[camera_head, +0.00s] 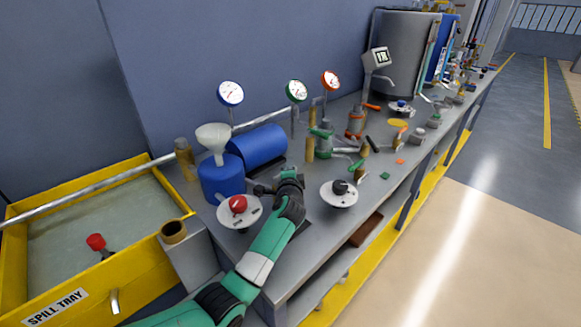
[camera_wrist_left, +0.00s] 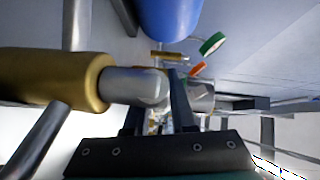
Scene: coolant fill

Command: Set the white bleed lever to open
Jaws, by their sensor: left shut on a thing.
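My left gripper (camera_head: 264,189) is low over the near end of the bench, beside the blue canister and the red-knobbed disc. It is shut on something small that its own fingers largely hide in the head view. In the left wrist view, a pale grey-white rounded rod (camera_wrist_left: 135,87) sticks out of a brass cylinder (camera_wrist_left: 55,80) and reaches the two dark fingers (camera_wrist_left: 160,105). I take this rod to be the white bleed lever, but its full shape and its open or closed position cannot be told. My right gripper is not in view.
A blue canister (camera_head: 221,181) with a white funnel (camera_head: 213,138), a blue cylinder (camera_head: 262,146) and a red-knobbed disc (camera_head: 239,210) stand close by. A black-knobbed disc (camera_head: 339,194) is to the right. The yellow spill tray (camera_head: 150,273) is at the left. Valves crowd the bench further back.

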